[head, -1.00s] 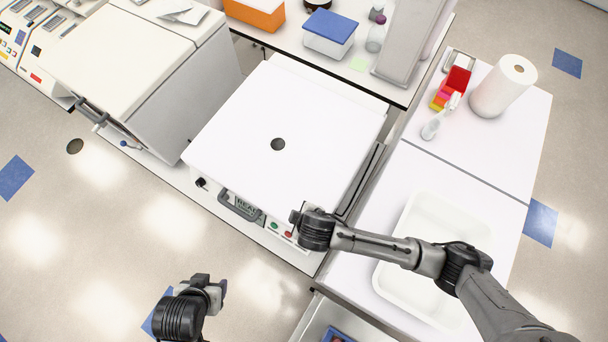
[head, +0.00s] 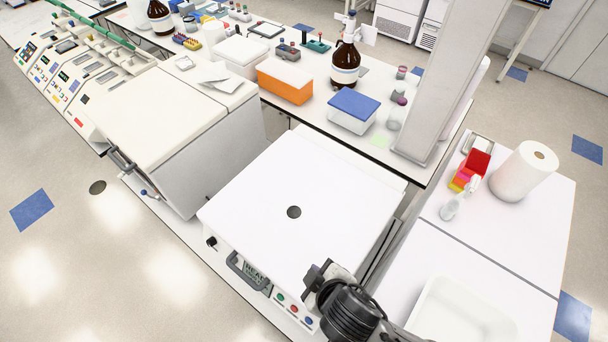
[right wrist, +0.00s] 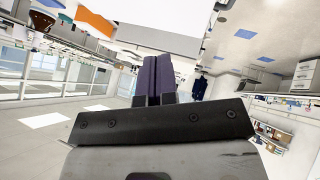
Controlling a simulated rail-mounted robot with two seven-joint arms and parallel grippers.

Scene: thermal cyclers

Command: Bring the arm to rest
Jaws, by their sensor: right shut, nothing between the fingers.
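My right gripper (head: 318,272) is at the front right corner of the white lidded machine (head: 330,190) in the head view, seen from above with the wrist behind it. In the right wrist view its two dark fingers (right wrist: 153,78) are together with nothing between them. It overlaps the machine's front edge in the picture, and I cannot tell the gap between them. The machine's lid is flat and closed, with a dark round spot (head: 294,212) in it. Its front has a handle (head: 247,273), a small display and coloured buttons. My left gripper is not in view.
A second large white machine (head: 150,110) stands to the left. A bench behind holds an orange box (head: 285,82), a blue-lidded box (head: 353,110) and a brown bottle (head: 345,62). At the right are a paper roll (head: 525,170) and a white tray (head: 460,312). Floor lies open at lower left.

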